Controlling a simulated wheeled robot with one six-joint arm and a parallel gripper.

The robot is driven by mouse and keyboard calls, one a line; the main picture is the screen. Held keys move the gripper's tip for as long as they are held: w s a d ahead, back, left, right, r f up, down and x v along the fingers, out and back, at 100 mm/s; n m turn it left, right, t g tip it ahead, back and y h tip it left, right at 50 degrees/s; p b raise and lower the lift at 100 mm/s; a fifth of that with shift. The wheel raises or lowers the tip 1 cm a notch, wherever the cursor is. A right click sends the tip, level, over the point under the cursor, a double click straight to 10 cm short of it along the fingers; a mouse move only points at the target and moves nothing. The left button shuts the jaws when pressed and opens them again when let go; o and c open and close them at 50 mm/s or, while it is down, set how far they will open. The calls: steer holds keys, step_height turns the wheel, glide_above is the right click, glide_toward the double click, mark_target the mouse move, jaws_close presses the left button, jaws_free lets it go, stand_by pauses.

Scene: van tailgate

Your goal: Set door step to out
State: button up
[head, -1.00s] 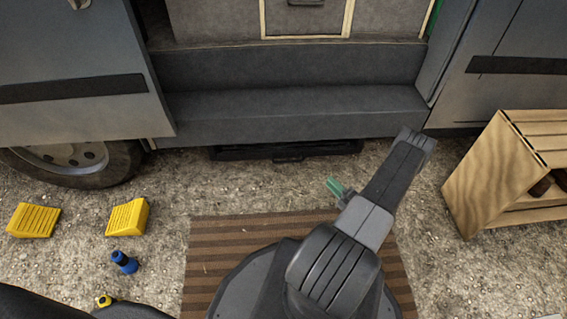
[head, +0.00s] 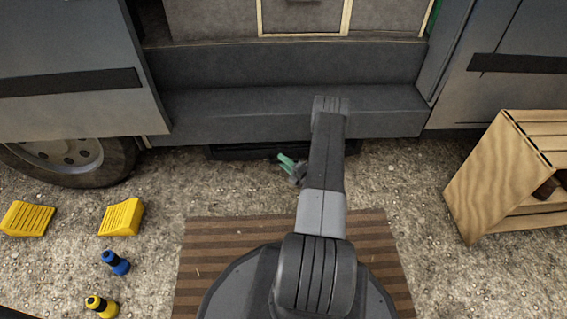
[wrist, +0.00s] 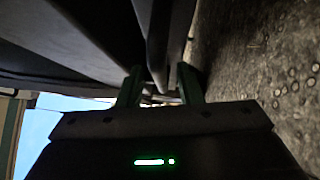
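The door step (head: 225,153) is a dark slab tucked low under the van's sill in the head view. Only its front edge shows, and my arm hides its middle and right part. My gripper (head: 284,162), with green fingers, is low in front of the step, left of my arm. In the wrist view my gripper (wrist: 160,84) has its two fingers apart. A dark bar-like edge, probably the step's, lies just beyond the fingertips. I cannot tell whether they touch it.
A striped mat (head: 200,250) lies on the gravel below my arm. A wooden crate (head: 480,190) stands at the right. Gravel between mat and van is clear.

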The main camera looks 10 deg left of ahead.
steer(key=shift+a, duration=0.1)
jaws_close()
